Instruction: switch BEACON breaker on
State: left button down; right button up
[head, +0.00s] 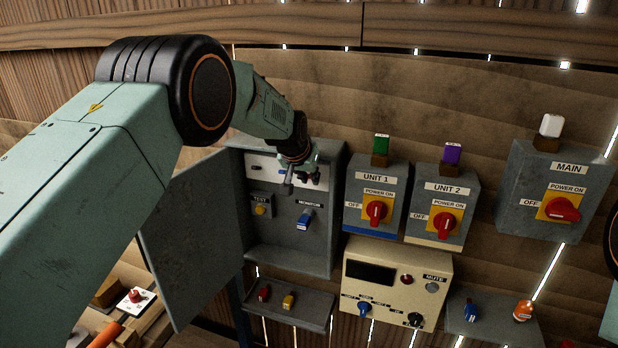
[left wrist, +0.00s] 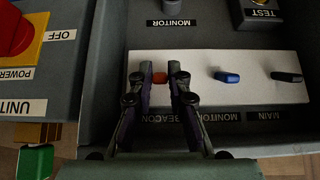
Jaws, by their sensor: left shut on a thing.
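The BEACON breaker is a small orange toggle (left wrist: 158,77) on a white breaker strip (left wrist: 205,95), above its label in the upside-down left wrist view. My left gripper (left wrist: 160,80) has its two fingers on either side of the toggle, shut on it. The fingers hide part of the toggle, so I cannot tell its position. In the head view my left gripper (head: 304,177) reaches into the open grey cabinet (head: 290,256), at the right end of the strip. The blue MONITOR toggle (left wrist: 228,77) and the dark MAIN toggle (left wrist: 287,77) sit beside it. My right gripper is out of view.
The cabinet door (head: 195,235) hangs open to the left. Inside, below the strip, are a TEST button (head: 260,210) and a blue MONITOR switch (head: 305,218). UNIT 1 (head: 377,198), UNIT 2 (head: 437,190) and MAIN (head: 540,170) boxes are to the right. A beige MUTE panel (head: 395,270) is below.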

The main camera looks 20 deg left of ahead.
pick_arm(q)
jog(key=shift+w+r, duration=0.25)
jog(key=shift+r, duration=0.3)
jog(key=c, duration=1.7)
grip_release()
jog(key=shift+c, duration=0.2)
jog(key=o, duration=0.5)
jog(key=shift+s+f, duration=0.15)
jog(key=shift+c, duration=0.2)
jog(key=shift+f, duration=0.1)
jog(key=v, duration=1.2)
